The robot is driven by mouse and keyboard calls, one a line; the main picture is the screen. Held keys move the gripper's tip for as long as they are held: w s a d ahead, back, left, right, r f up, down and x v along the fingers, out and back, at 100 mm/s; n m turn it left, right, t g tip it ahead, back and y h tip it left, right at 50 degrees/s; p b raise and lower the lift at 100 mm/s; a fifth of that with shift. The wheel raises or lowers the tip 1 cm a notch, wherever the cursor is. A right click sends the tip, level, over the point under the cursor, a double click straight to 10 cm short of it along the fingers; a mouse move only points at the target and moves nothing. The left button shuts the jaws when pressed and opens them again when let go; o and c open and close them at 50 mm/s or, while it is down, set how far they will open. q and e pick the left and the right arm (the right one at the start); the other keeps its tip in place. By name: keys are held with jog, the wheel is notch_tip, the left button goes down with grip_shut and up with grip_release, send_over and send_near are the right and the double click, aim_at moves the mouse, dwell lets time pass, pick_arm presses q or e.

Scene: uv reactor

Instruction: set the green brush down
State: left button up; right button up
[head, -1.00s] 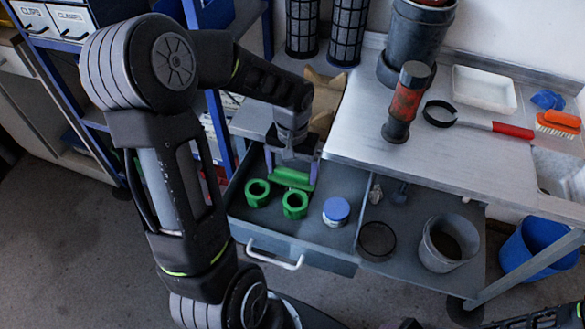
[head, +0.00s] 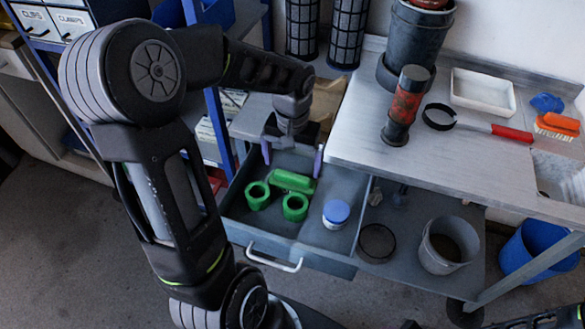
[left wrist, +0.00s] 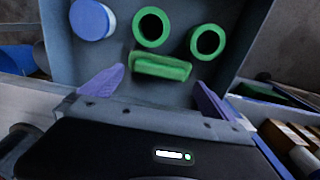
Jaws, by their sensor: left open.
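The green brush (head: 293,181) is a green block-like piece lying in the open grey drawer (head: 236,205). No bristles show. The brush also shows in the left wrist view (left wrist: 160,66), just beyond my fingertips. My left gripper (head: 292,161) is open above the drawer, its two purple fingers spread wide with nothing between them. The fingers show apart in the left wrist view (left wrist: 160,84). Two green rings (head: 257,195) (head: 295,207) lie in front of the brush. My right gripper is not in view.
A blue-lidded jar (head: 336,213) stands in the drawer, right of the rings. The metal bench (head: 360,140) to the right holds a red-and-black cylinder (head: 406,105), a strap wrench (head: 480,125) and a white tray (head: 483,92). A grey bucket (head: 447,245) stands on the lower shelf.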

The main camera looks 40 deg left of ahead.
aim_at(292, 175)
pick_arm(q)
notch_tip(292, 175, up, 8)
jog(key=shift+f, duration=0.15)
dwell(0.6)
